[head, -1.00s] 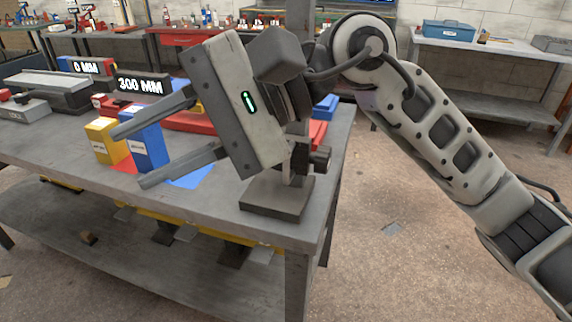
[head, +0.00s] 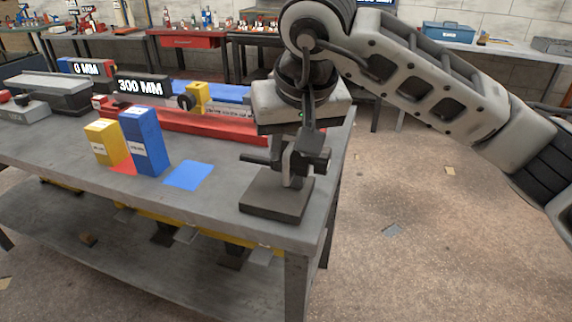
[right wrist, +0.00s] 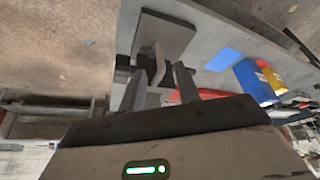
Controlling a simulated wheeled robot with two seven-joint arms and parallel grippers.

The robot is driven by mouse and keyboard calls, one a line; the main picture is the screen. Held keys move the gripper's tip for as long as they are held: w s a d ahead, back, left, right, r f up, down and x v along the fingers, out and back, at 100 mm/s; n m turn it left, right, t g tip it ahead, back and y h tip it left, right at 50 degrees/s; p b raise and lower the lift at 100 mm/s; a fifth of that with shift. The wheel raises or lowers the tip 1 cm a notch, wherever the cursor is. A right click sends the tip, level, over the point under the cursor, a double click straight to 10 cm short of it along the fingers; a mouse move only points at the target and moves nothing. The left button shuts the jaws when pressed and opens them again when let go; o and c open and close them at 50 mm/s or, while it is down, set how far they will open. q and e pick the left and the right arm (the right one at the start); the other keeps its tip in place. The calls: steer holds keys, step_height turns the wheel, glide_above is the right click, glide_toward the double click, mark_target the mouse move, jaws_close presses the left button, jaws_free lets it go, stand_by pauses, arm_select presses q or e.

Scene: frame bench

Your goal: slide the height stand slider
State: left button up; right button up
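The height stand has a dark square base (head: 262,203) on the bench's front right corner. Its dark slider (head: 305,163) sits low on the post, with a knob or bar out to the left. My right gripper (head: 298,140) is over the stand, pointing down, and hides the upper post. In the right wrist view, its two fingers (right wrist: 160,75) are apart, with a grey upright part of the stand between them. The base (right wrist: 165,32) lies beyond. I cannot tell whether the fingers touch the slider. My left gripper is not in view.
On the bench (head: 210,210), a blue block (head: 145,140) and a yellow block (head: 102,142) stand left of the stand. A blue square (head: 188,176) lies between. A red rail (head: 190,125) and a "300 MM" sign (head: 141,86) are behind. The floor right of the bench is open.

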mark_target(287, 161)
steer(key=x, duration=0.6)
steer(key=shift+f, duration=0.15)
steer(key=shift+c, duration=0.3)
jaws_close()
